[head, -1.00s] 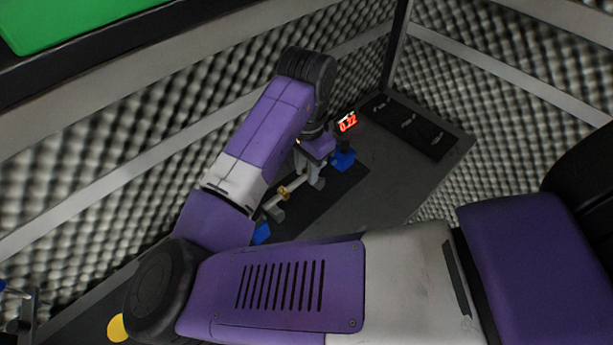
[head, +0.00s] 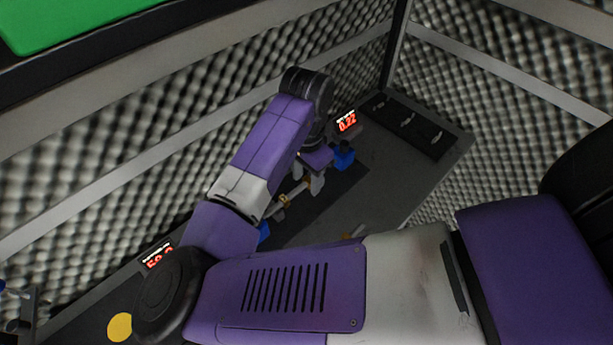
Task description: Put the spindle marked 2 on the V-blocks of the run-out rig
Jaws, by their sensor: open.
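A pale spindle (head: 293,192) with brass-coloured bands lies across the grey V-blocks of the run-out rig (head: 341,192), on its dark base plate between two blue blocks. Its marking is not legible. My gripper (head: 304,174) is open, directly above the far part of the spindle. My wrist and forearm hide much of it, and I cannot tell whether the fingers touch the spindle.
A red display (head: 347,122) reading 0.22 stands behind the rig; another display (head: 157,257) is partly hidden at left. A dark tray (head: 422,128) with several small metal pieces lies at the right end. A yellow disc (head: 120,327) is at lower left. Foam walls enclose the bench.

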